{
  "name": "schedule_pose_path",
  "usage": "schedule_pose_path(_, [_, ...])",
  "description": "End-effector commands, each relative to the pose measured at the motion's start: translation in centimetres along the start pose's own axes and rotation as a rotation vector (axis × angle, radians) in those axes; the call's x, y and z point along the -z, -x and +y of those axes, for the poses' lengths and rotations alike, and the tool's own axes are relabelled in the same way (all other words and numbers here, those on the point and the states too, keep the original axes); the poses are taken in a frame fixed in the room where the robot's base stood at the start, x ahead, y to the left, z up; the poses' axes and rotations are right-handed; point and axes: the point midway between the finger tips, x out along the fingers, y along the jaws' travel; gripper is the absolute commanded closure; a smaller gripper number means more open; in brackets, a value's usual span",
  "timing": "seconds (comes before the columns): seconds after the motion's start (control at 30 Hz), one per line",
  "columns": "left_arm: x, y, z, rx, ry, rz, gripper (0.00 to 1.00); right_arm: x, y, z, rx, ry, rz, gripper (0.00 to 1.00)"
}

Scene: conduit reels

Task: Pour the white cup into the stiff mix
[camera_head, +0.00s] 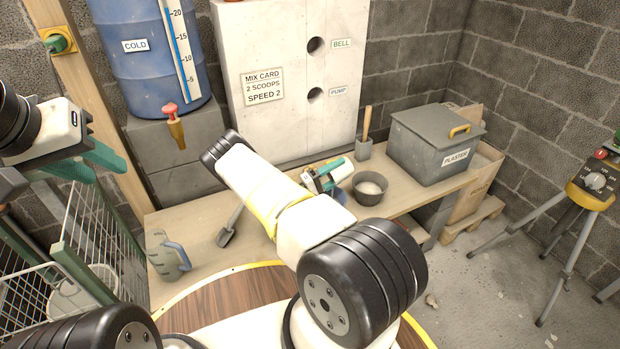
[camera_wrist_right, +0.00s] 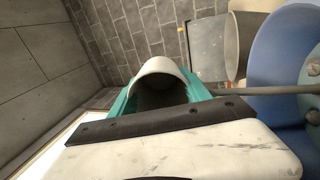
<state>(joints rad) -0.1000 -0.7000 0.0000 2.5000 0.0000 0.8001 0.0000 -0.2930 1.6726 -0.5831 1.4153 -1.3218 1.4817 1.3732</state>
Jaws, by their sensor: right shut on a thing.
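The white cup (camera_wrist_right: 165,72) shows in the right wrist view, its mouth facing the camera between teal fingers. My right gripper (camera_head: 328,176) is shut on it, over the bench just left of a dark grey bowl. In the head view the gripper and arm mostly hide the cup. The dark bowl (camera_head: 370,196) stands upright on the bench and holds a pale mix (camera_head: 370,187). The cup is apart from the bowl. My left gripper (camera_head: 88,165) is at the left edge, away from the bench items; its finger gap is unclear.
A grey plaster bin (camera_head: 432,145) stands right of the bowl, a handled tool (camera_head: 364,138) behind it. A trowel (camera_head: 230,228) and a jug with a blue handle (camera_head: 166,256) are on the left bench. A blue barrel (camera_head: 150,60) and wire rack (camera_head: 95,235) flank the left.

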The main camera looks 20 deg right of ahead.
Motion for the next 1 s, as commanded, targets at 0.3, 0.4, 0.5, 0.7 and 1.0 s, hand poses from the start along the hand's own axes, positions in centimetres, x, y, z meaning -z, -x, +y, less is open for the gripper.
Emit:
schedule_pose_path(0.3, [0.0,0.0,0.0,0.0,0.0,0.0,0.64,0.0,-0.1,0.7,-0.033,0.0,0.0,0.88])
schedule_pose_path(0.4, [0.0,0.0,0.0,0.0,0.0,0.0,0.64,0.0,-0.1,1.0,-0.043,0.0,0.0,0.88])
schedule_pose_path(0.5, [0.0,0.0,0.0,0.0,0.0,0.0,0.64,0.0,-0.1,1.2,-0.055,0.0,0.0,0.88])
schedule_pose_path(0.7, [0.0,0.0,0.0,0.0,0.0,0.0,0.64,0.0,-0.2,1.7,-0.076,0.0,0.0,0.88])
schedule_pose_path(1.0, [0.0,0.0,0.0,0.0,0.0,0.0,0.64,0.0,-0.2,2.4,-0.107,0.0,0.001,0.88])
